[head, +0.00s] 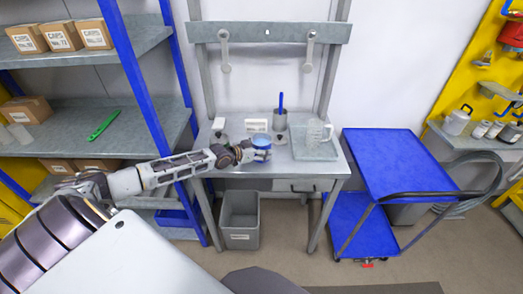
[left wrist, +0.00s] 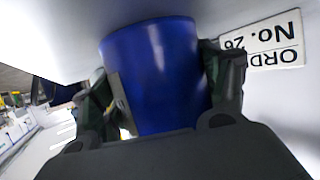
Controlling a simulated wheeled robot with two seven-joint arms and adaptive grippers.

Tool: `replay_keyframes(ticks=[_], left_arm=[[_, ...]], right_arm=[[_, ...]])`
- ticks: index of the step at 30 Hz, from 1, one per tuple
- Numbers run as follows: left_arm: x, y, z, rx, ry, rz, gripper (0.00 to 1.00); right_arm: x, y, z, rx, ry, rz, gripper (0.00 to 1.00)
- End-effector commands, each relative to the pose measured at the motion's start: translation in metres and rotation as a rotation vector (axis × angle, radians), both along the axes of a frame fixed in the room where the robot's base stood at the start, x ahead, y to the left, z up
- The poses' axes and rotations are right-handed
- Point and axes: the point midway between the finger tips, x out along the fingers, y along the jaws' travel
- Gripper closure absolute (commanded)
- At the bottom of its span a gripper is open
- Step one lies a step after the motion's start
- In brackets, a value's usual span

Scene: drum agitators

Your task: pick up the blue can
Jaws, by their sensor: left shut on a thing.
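The blue can (head: 262,139) is at the front left part of the grey workbench (head: 288,168) in the head view. My left gripper (head: 262,154) reaches it from the left and is shut on it. In the left wrist view the blue can (left wrist: 155,75) fills the middle, with the fingers of my left gripper (left wrist: 165,90) on both of its sides. Whether the can touches the bench top or is a little above it, I cannot tell. My right gripper does not show.
On the bench stand a grey pot with a blue handle (head: 281,118), a clear jug (head: 315,132) on a tray (head: 314,151) and a white card (head: 256,125). A grey bin (head: 240,218) is below. A blue cart (head: 399,165) stands right, shelving (head: 95,145) left.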

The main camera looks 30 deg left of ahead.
Motion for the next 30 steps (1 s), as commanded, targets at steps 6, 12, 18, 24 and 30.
replay_keyframes(ticks=[6,12,18,24,30], left_arm=[[0.000,0.000,0.002,0.000,-0.002,0.000,0.64],[0.001,0.000,0.005,0.000,-0.002,0.000,0.64],[0.001,0.000,0.011,0.000,-0.003,0.000,0.64],[0.000,0.000,0.020,0.000,-0.002,0.000,0.64],[0.001,0.000,0.032,0.001,-0.005,-0.001,0.64]], right_arm=[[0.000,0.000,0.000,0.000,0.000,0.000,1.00],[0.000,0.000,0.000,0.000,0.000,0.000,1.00],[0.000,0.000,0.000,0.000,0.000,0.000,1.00],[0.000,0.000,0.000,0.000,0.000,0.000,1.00],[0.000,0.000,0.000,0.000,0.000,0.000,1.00]])
